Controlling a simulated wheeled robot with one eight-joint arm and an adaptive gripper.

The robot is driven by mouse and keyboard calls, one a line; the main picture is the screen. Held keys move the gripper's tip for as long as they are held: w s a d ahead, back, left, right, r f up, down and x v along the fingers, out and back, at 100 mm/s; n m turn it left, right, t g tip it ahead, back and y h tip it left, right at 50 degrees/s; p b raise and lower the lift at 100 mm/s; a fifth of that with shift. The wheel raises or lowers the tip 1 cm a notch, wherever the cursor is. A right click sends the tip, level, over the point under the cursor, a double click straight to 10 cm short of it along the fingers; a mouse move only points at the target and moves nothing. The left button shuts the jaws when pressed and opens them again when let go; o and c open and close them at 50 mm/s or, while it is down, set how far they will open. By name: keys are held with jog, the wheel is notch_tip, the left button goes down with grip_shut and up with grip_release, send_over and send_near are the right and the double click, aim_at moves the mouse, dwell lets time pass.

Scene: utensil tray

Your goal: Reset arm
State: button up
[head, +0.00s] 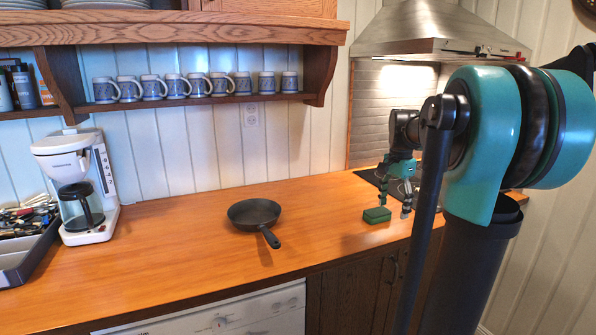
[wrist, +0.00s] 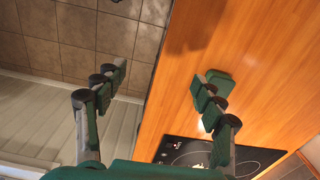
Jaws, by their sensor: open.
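My gripper (head: 394,205) is open, its fingers pointing down over the right part of the wooden counter near the stove. In the wrist view my gripper (wrist: 160,88) has its two fingers wide apart with nothing between them. A small green block (head: 377,215) lies on the counter below and beside one finger. It also shows in the wrist view (wrist: 219,83), just past the tip of the right finger. I cannot tell whether that finger touches it.
A dark frying pan (head: 254,213) sits mid-counter. A white coffee maker (head: 78,185) and a utensil tray (head: 43,245) stand at left. A black cooktop (wrist: 215,155) is near my gripper. Mugs (head: 172,86) line a shelf above. The counter front between pan and coffee maker is clear.

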jog(key=s+a+f+n+t, duration=0.2)
jog(key=s+a+f+n, duration=0.2)
jog(key=s+f, duration=0.5)
jog(key=s+a+f+n+t, duration=0.1)
jog(key=s+a+f+n, duration=0.4)
jog(key=s+f+n, duration=0.3)
notch_tip(320, 180, down, 5)
jog(key=shift+s+a+r+t, duration=0.15)
jog(key=shift+s+t, duration=0.25)
jog(key=shift+s, duration=0.6)
